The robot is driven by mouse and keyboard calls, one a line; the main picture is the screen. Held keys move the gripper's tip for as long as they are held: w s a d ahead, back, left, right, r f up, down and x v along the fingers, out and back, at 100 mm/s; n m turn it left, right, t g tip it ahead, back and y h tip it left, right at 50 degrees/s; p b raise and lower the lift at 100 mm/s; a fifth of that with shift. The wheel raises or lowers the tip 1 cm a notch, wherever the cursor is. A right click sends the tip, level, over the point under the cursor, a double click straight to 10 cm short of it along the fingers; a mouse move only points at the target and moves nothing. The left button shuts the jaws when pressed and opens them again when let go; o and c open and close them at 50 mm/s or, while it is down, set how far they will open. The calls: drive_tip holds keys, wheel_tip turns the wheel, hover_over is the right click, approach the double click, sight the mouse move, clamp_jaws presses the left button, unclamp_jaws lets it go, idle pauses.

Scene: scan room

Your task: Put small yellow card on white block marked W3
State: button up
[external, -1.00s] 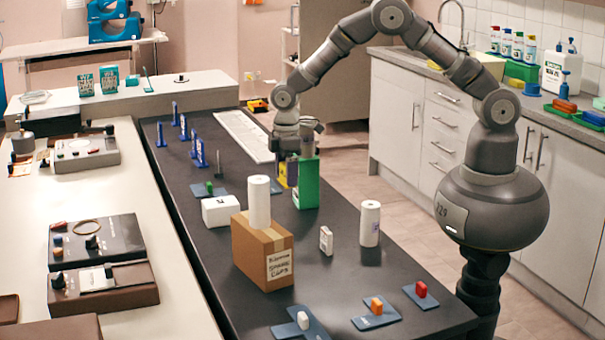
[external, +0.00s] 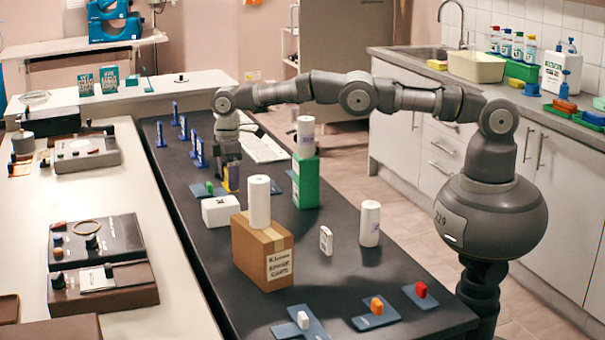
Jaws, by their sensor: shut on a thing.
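My gripper (external: 230,168) points down above the far part of the dark table. It is shut on a small yellow card (external: 234,184), which is partly covered by the fingers. The card is upright, just behind a white block (external: 222,211) in this view. I cannot tell whether the card touches anything below it. The white block has a dark mark that is too small to read. A smaller white block (external: 326,240) stands upright further right, and its mark cannot be read either.
A cardboard box (external: 250,255) with a white roll (external: 259,202) on it stands in front of the white block. A green box (external: 306,184) bearing another roll stands right. A blue mat with a green piece (external: 209,187) lies close left. Blue uprights (external: 199,152) stand behind.

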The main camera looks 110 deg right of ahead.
drive_tip(key=shift+f+b, duration=0.8)
drive_tip(key=shift+f, duration=0.95)
drive_tip(key=shift+f, duration=0.2)
drive_tip(key=o, duration=1)
drive_tip(key=shift+o, duration=0.2)
drive_tip(key=shift+r, duration=0.1)
